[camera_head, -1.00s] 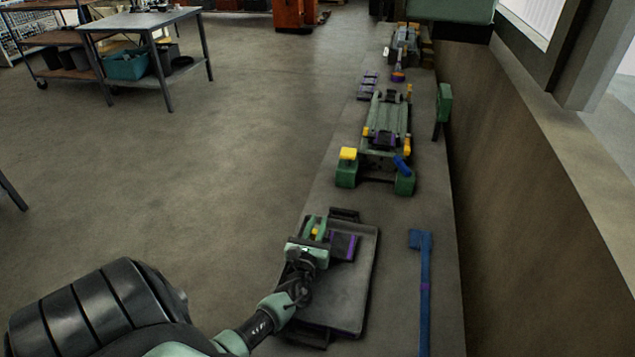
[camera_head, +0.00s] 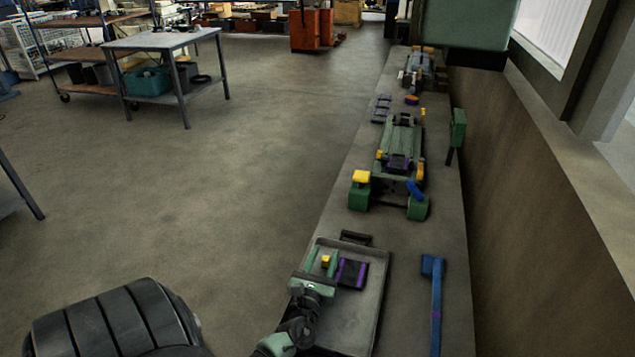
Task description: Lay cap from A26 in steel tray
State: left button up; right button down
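A dark cap with purple edges (camera_head: 352,273) lies in the far part of the steel tray (camera_head: 359,325), right of my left gripper. My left gripper (camera_head: 322,262) is over the tray's far left part, close beside the cap. Its green fingers stand apart with a small yellow piece (camera_head: 326,261) between them; I cannot tell whether they grip it or whether it belongs to the cap. My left wrist covers the tray's near left part. My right gripper is not in view. No A26 label is readable.
A blue long-handled tool (camera_head: 435,297) lies right of the tray. A wall bounds the bench's right side; open floor (camera_head: 220,190) is left.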

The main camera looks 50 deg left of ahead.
pick_arm(q)
jog(key=b+v, duration=0.1)
jog(key=v, duration=0.6)
jog(key=shift+s+d+r, duration=0.1)
jog(key=shift+s, duration=0.15)
